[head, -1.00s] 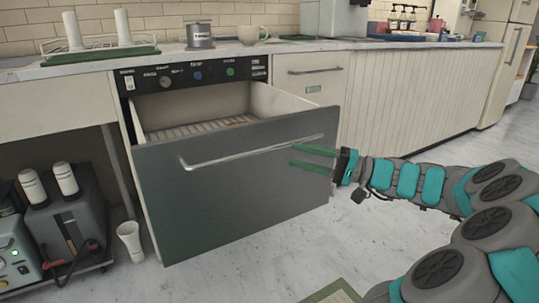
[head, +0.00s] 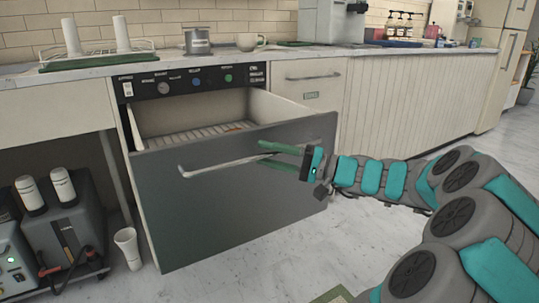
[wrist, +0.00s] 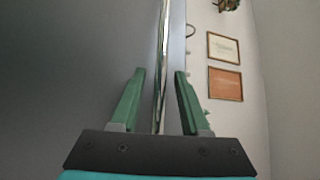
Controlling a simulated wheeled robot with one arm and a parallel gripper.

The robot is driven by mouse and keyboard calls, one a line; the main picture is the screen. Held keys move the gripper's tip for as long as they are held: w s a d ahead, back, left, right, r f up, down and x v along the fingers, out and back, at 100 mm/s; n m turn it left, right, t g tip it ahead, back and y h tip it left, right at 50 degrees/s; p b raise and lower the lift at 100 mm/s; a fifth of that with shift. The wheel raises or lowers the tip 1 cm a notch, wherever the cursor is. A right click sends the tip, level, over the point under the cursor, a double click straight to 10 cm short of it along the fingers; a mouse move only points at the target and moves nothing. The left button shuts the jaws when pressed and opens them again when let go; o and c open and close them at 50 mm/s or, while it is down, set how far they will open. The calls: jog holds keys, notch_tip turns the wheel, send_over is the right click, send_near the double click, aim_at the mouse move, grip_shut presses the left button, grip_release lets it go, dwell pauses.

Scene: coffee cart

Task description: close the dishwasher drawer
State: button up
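The dishwasher drawer (head: 225,205) has a dark grey front and is pulled out, with a slatted rack (head: 190,135) visible inside. A long metal handle bar (head: 215,166) runs across its front. My gripper (head: 262,153) is at the right-hand part of the handle. In the wrist view, its two green fingers (wrist: 156,75) are apart, with the handle bar (wrist: 161,60) running between them. I see a gap between the bar and each finger, though touch further along is hard to judge.
The control panel (head: 195,80) is above the drawer opening. A white cup (head: 128,246) stands on the floor left of the drawer, near a shelf of machines (head: 65,225). The counter (head: 95,67) holds a rack, a metal pot and a mug.

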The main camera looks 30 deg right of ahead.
grip_shut()
dwell(1.2)
